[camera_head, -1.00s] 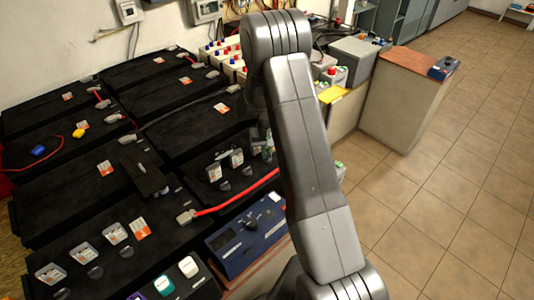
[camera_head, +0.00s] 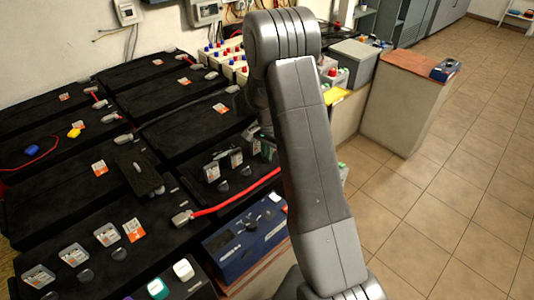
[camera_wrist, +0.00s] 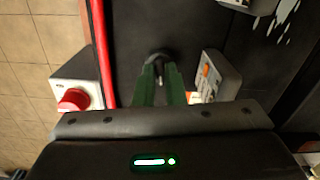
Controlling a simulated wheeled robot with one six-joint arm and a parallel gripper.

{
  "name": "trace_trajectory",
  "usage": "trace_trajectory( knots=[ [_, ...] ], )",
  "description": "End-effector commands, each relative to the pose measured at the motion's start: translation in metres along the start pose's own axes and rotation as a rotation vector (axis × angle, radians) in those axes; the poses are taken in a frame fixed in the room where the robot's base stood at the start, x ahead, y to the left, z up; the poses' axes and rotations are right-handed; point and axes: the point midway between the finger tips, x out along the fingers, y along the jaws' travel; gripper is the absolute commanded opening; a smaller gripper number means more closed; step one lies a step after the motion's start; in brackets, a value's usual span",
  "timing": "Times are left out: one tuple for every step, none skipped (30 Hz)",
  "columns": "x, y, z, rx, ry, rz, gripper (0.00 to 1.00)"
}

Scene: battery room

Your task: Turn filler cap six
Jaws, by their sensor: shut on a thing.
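In the wrist view, the green fingers of my gripper (camera_wrist: 161,76) are shut on a small dark round cap (camera_wrist: 160,56) on a black battery top. The fingers hide much of this cap, and I see no number on it. In the head view my arm covers the gripper and the held cap. Other dark round caps show there on the black batteries: one in the middle (camera_head: 223,185) and one at the lower left (camera_head: 119,254).
A grey block with an orange mark (camera_wrist: 216,76) stands close right. A blue instrument (camera_head: 245,238) stands by the batteries. Tiled floor (camera_head: 440,190) is clear at right.

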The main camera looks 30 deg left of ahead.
Motion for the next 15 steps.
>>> trace_trajectory(
  knots=[
    [0.0011,-0.0001,0.0002,0.028,0.0,0.0,0.0],
    [0.001,-0.0001,0.0002,0.046,0.0,0.0,0.0],
    [0.001,-0.0001,0.0002,0.067,0.0,0.0,0.0],
    [0.0009,-0.0001,0.0002,0.082,0.0,0.0,0.0],
    [0.0009,0.0,0.0002,0.096,0.0,0.0,0.0],
    [0.0008,0.0,0.0003,0.113,-0.001,0.0,0.0],
    [0.0008,0.0,0.0003,0.123,-0.001,0.0,0.0],
    [0.0008,0.0,0.0003,0.134,-0.001,0.0,0.0],
    [0.0007,0.0,0.0003,0.146,-0.001,0.001,0.0],
    [0.0007,0.0,0.0003,0.153,-0.001,0.001,0.0],
    [0.0006,0.0,0.0003,0.16,-0.001,0.001,0.0],
    [0.0006,0.0,0.0004,0.168,-0.001,0.001,0.0],
    [0.0006,0.0001,0.0004,0.173,-0.001,0.001,0.0],
    [0.0005,0.0001,0.0004,0.176,-0.001,0.001,0.0],
    [0.0005,0.0001,0.0004,0.18,-0.001,0.001,0.0]
  ],
)
